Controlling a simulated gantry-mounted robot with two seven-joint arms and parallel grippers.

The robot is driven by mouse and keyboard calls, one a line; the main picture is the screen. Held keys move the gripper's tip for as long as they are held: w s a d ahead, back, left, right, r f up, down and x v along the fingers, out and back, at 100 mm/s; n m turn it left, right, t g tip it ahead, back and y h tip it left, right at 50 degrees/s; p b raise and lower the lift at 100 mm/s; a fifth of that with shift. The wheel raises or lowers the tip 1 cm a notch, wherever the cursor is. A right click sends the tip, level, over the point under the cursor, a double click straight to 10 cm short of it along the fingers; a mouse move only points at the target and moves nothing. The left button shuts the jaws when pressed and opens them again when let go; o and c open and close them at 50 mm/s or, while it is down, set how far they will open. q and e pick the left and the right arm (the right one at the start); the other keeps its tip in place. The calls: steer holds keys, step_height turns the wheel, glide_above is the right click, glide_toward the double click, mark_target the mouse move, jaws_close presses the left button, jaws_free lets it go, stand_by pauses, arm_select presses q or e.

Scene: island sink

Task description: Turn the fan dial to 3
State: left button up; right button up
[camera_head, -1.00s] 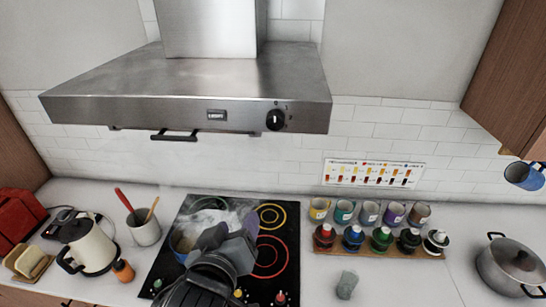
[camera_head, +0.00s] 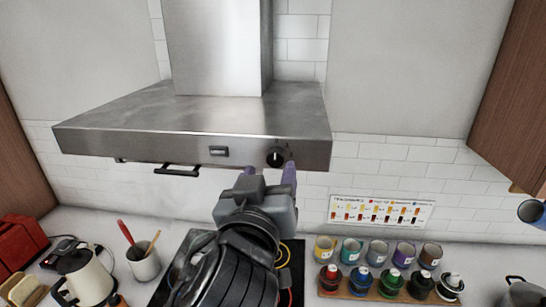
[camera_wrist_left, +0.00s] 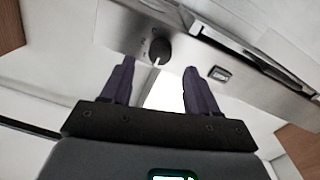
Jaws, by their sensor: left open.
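The fan dial (camera_head: 276,157) is a round black knob on the front face of the steel range hood (camera_head: 200,148), near its right end. The fingers look apart from the dial. My right gripper is in neither view.
A light switch (camera_head: 219,151) sits left of the dial, and a black rail (camera_head: 178,171) hangs under the hood.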

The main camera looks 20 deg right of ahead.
mark_target(275, 160)
arm_select(q)
steer(key=shift+p+x, duration=0.55)
steer(key=shift+x, duration=1.65)
steer(key=shift+c, duration=0.2)
steer(key=c, duration=1)
